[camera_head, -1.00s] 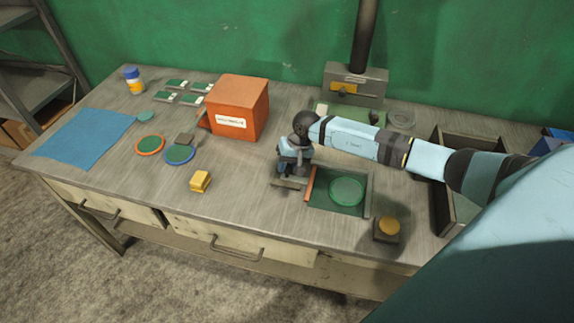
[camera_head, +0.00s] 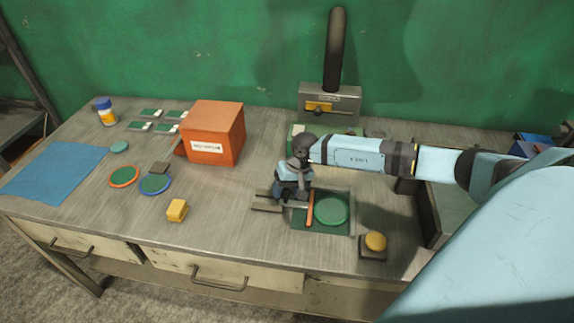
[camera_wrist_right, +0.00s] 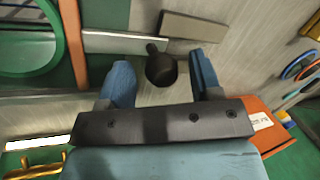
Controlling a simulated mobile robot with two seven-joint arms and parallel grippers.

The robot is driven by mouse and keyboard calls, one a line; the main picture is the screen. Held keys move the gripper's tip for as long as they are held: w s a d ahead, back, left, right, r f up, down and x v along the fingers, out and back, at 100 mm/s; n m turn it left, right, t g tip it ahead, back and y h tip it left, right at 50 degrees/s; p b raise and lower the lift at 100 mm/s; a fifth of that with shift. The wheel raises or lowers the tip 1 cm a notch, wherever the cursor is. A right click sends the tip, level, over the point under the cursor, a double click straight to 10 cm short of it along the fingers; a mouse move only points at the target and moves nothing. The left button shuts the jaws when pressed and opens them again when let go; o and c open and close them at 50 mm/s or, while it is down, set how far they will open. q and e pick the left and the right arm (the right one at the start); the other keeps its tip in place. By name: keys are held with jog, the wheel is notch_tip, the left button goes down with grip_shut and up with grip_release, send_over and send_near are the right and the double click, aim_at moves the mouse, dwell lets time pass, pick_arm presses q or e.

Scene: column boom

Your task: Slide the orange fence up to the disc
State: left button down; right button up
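The orange fence (camera_head: 310,208) is a thin upright strip across the green plate in the head view; it also shows in the right wrist view (camera_wrist_right: 73,40). The green disc (camera_head: 331,210) lies right of it and shows at the wrist view's left edge (camera_wrist_right: 28,38). Fence and disc edge look touching or nearly so. A pale bar (camera_wrist_right: 112,43) runs from the fence toward a dark knob (camera_wrist_right: 162,70). My right gripper (camera_head: 287,196) is left of the fence. Its blue fingers (camera_wrist_right: 160,62) are apart, with the knob between them and gaps on both sides. My left gripper is not in view.
A yellow button on a dark base (camera_head: 375,242) stands right of the plate. A yellow block (camera_head: 177,210) and an orange box (camera_head: 213,133) stand to the left. A grey press-like column (camera_head: 330,102) is behind. The table's front left is mostly clear.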

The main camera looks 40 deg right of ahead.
jog(key=b+v, duration=0.2)
jog(key=v, duration=1.1)
jog(key=shift+r, duration=0.45)
